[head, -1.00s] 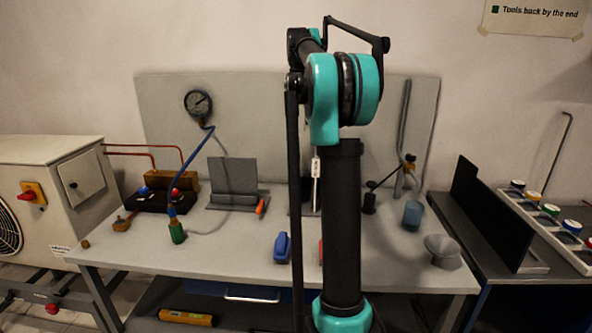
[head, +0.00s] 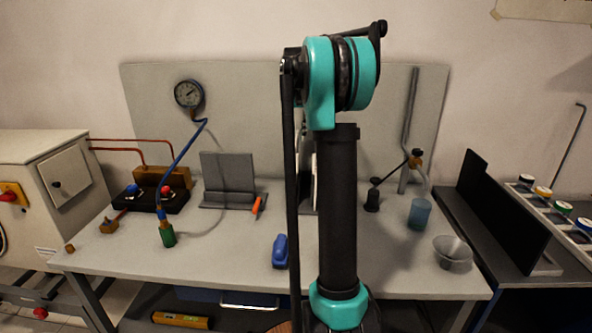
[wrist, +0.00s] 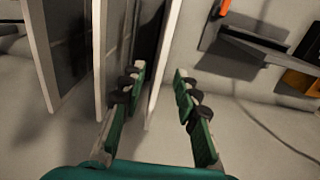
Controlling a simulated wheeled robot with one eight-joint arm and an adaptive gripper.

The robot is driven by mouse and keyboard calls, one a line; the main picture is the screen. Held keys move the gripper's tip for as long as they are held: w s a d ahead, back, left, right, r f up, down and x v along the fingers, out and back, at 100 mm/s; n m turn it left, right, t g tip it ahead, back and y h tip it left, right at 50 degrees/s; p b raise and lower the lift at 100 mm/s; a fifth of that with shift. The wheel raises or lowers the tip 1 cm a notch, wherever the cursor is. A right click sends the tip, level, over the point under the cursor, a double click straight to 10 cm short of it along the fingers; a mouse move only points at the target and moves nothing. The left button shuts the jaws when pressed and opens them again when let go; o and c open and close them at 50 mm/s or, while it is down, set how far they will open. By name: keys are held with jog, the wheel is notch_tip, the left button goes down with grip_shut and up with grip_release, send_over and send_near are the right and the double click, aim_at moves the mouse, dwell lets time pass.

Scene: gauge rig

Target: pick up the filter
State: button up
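Several upright flat panels with pale frames and dark grey faces stand side by side in the wrist view; they look like filters, but I cannot tell which is the one named. The pale edge of the nearest panel (wrist: 162,65) lies between the fingers of my gripper (wrist: 160,85), which is open, with a gap on the right side. Contact with the left finger cannot be told. In the head view only a sliver of a pale upright panel (head: 314,180) shows; my arm hides the rest and my gripper.
A grey stand (head: 228,180) with an orange-handled tool (head: 257,206) is left of the arm. A blue object (head: 280,251) lies near the bench front. A blue cup (head: 419,214) and a grey funnel (head: 453,252) stand right.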

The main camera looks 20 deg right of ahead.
notch_tip(320, 180, down, 8)
jog(key=shift+s+r, duration=0.15)
jog(key=shift+s, duration=0.05)
dwell(0.3)
jog(key=shift+c, duration=0.6)
grip_shut()
